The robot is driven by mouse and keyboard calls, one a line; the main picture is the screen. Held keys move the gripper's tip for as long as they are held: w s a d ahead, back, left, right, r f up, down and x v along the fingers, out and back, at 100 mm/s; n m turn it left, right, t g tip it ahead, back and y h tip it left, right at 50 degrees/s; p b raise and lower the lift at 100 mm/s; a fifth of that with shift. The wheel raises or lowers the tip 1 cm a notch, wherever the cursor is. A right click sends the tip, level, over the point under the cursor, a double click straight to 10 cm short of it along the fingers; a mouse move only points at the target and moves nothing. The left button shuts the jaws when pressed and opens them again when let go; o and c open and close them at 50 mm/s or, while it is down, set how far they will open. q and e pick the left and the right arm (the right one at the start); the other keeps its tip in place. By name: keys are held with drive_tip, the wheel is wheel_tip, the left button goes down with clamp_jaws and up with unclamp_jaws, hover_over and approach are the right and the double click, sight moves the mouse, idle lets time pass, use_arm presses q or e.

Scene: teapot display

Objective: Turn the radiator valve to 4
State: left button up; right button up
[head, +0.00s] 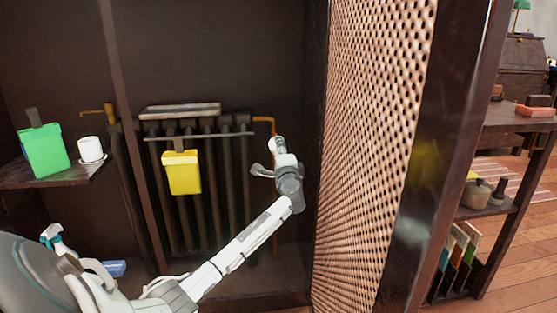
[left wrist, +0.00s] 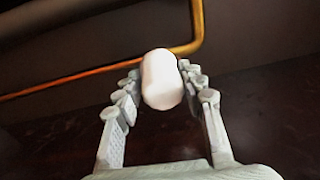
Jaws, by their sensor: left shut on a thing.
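The radiator valve shows in the left wrist view as a smooth white rounded knob (left wrist: 161,79) beside the orange-brown pipe (left wrist: 120,66). My left gripper (left wrist: 160,82) has a finger on each side of the knob and is shut on it. In the head view my left gripper (head: 268,160) is at the right end of the radiator (head: 212,190), near the pipe; the knob is not clear there. No number or mark on the knob can be read. My right gripper is not in view.
A yellow container (head: 182,173) hangs on the radiator's front. A green container (head: 43,150) and a white cup-like item (head: 90,149) stand on a left shelf (head: 60,177). A perforated panel door (head: 370,130) stands close to the right of my left arm.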

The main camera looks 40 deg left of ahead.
use_arm(q)
drive_tip(key=n+b, duration=0.2)
drive_tip(key=n, duration=0.7)
drive_tip(key=shift+n+g, duration=0.4)
drive_tip(key=shift+r+n, duration=0.15)
drive_tip(key=shift+n, duration=1.75)
drive_tip(key=o, duration=1.2)
drive_tip(key=shift+w, duration=0.1)
drive_tip(key=shift+c, duration=0.2)
drive_tip(key=v, duration=0.7)
drive_tip(key=shift+d, duration=0.3)
